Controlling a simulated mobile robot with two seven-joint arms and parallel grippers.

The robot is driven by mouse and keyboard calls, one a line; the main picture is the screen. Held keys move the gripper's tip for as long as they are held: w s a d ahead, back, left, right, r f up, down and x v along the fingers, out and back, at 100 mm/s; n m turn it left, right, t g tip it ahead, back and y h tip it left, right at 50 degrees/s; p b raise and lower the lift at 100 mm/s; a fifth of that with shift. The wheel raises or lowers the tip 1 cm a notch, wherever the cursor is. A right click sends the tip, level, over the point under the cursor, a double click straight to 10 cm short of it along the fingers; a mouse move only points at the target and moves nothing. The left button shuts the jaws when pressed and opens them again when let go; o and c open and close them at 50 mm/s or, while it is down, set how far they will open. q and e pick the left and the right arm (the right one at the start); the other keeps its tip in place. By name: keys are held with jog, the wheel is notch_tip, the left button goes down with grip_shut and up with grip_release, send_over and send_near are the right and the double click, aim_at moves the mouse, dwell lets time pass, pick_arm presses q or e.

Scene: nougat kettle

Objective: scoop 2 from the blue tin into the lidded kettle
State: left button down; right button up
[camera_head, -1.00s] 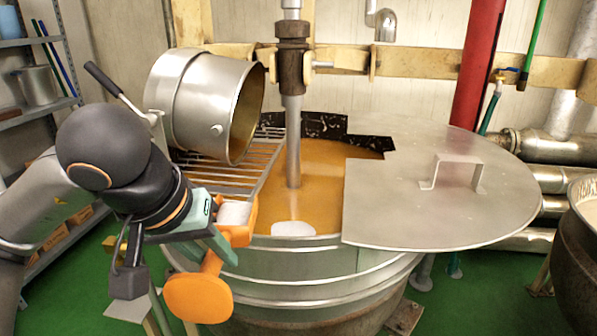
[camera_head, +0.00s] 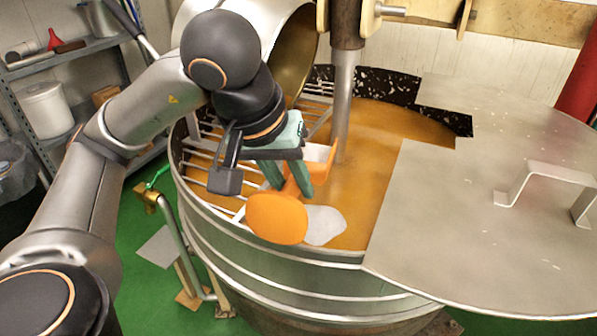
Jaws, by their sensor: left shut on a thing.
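My left gripper (camera_head: 284,172) is shut on an orange scoop (camera_head: 277,218) and holds it above the near left part of the kettle opening. White material shows in the scoop's bowl (camera_head: 318,153). The big metal kettle (camera_head: 290,285) holds orange-brown contents (camera_head: 390,140). A white patch (camera_head: 325,225) lies on these contents near the front rim, just right of the scoop's round orange end. A flat metal lid (camera_head: 470,230) with a raised handle covers the kettle's right part. The blue tin is not in view. My right gripper is not in view.
A vertical stirrer shaft (camera_head: 344,100) stands in the kettle. A metal grate (camera_head: 205,170) covers its left side, with a tilted metal pot (camera_head: 296,50) behind my gripper. A shelf with a white bucket (camera_head: 45,108) stands at left. A bent pipe (camera_head: 180,240) rises beside the kettle.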

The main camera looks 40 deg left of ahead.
pick_arm(q)
jog(key=shift+a+f+g, duration=0.1)
jog(key=shift+f+g, duration=0.3)
jog(key=r+p, duration=0.1)
jog(key=p, duration=0.1)
jog(key=w+r+g+h+p, duration=0.1)
jog(key=p, duration=0.1)
jog(key=shift+a+g, duration=0.15)
jog(key=shift+g, duration=0.15)
jog(key=shift+w+a+r+g+h+p, duration=0.3)
jog(key=shift+w+r+g+p, duration=0.3)
jog(key=shift+w+p, duration=0.25)
jog(key=shift+w+a+g, duration=0.1)
jog(key=shift+w+g, duration=0.15)
jog(key=shift+g, duration=0.05)
jog(key=shift+w+a+r+n+g+h, duration=0.1)
jog(key=shift+w+a+r+g+h, duration=0.15)
jog(key=shift+w+r+g, duration=0.25)
jog(key=shift+w+a+r+n+g+h, duration=0.1)
jog(key=shift+w+a+r+g+h, duration=0.1)
jog(key=shift+w+r+g, duration=0.3)
jog(key=shift+w+a+r+n+g+h, duration=0.1)
jog(key=shift+w+a+r+g+h, duration=0.15)
jog(key=shift+w+r+g, duration=0.25)
jog(key=shift+w+a+r+g+h, duration=0.2)
jog(key=shift+w+r+g, duration=0.3)
jog(key=shift+w+r, duration=0.1)
jog(key=shift+w+a+r+g+h, duration=0.2)
jog(key=shift+w+r+g, duration=0.3)
jog(key=shift+r, duration=0.05)
